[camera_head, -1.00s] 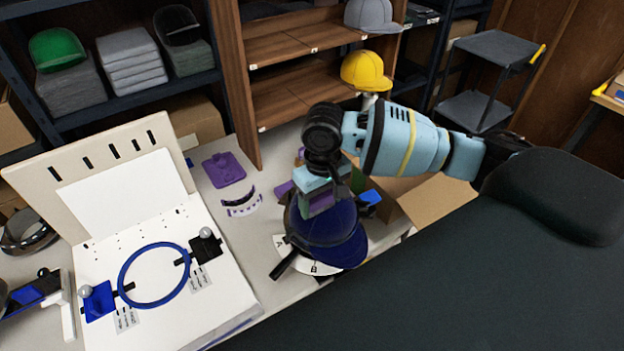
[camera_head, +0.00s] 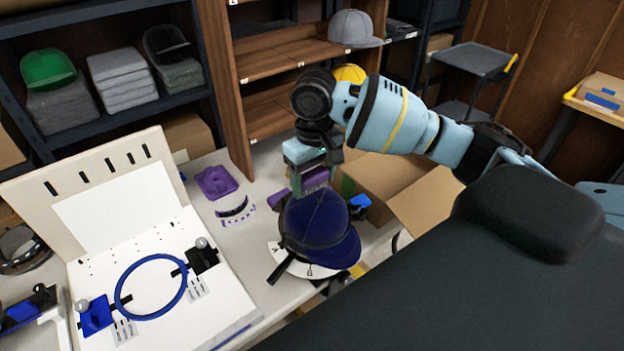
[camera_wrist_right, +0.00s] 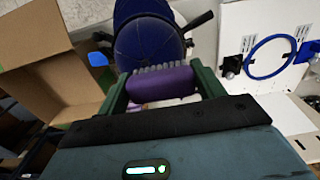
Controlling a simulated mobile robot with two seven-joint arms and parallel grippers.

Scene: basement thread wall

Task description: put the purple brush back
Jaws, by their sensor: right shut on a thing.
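The purple brush (camera_wrist_right: 163,80) is held between the green fingers of my right gripper (camera_wrist_right: 163,88) in the right wrist view, its grey bristles toward the navy cap. In the head view the brush (camera_head: 313,179) shows below my right gripper (camera_head: 318,172), just behind and above the navy cap (camera_head: 318,225). The cap also shows in the right wrist view (camera_wrist_right: 148,40). A purple flat piece with a raised middle (camera_head: 216,181) lies on the table to the left. My left gripper is not clearly seen.
An open cardboard box (camera_head: 408,185) stands right of the cap. A white board with a blue hoop (camera_head: 119,289) is at left front. A purple-and-white curved band (camera_head: 236,212) lies on the table. Wooden shelves (camera_head: 275,65) rise behind.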

